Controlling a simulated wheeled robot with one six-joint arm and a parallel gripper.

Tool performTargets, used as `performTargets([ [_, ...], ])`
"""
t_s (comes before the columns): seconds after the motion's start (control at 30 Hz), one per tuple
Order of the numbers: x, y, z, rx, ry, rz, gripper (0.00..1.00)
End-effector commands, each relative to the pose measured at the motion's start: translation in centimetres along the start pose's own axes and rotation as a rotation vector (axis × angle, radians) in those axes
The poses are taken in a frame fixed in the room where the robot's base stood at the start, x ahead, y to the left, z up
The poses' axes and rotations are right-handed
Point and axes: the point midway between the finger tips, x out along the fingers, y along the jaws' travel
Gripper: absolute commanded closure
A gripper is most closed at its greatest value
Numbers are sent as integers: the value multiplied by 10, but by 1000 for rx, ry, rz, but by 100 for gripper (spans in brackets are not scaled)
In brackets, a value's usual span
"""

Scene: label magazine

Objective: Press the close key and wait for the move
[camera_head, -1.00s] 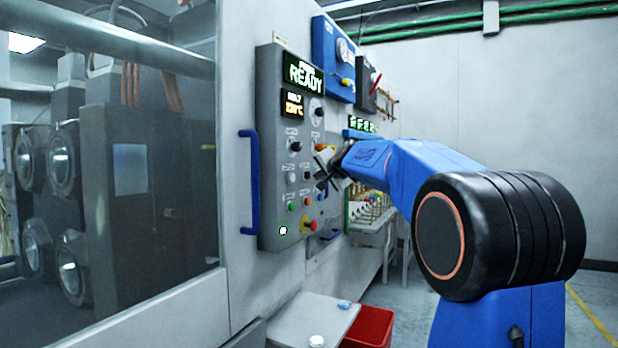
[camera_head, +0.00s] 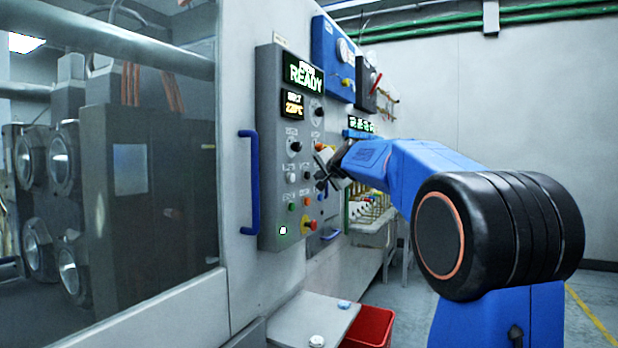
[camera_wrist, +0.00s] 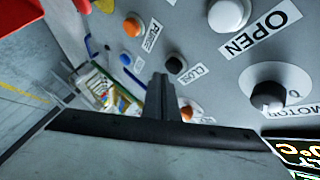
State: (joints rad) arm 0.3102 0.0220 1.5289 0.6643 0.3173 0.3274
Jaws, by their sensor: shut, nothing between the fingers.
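The grey control panel (camera_head: 272,150) stands upright on the machine wall. Its close key is a black button (camera_wrist: 175,65) beside a label reading CLOSE in the wrist view. My gripper (camera_wrist: 160,82) is shut and empty, its fingertips just beside and below the close key in that picture; I cannot tell whether they touch the panel. In the head view my gripper (camera_head: 327,174) is at the panel's right edge and hides part of the keys. The green display (camera_head: 303,73) at the panel's top reads READY.
A white button (camera_wrist: 228,14) labelled OPEN, a MOTOR knob (camera_wrist: 268,96) and orange buttons (camera_wrist: 132,26) surround the close key. A blue door handle (camera_head: 250,183) sticks out left of the panel. A red bin (camera_head: 370,327) is below.

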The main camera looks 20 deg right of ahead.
Motion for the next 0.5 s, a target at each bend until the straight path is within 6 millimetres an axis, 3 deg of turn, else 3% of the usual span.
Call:
performTargets([
  [0.5, 5, -4, 4, 0, 0, 0, 100],
])
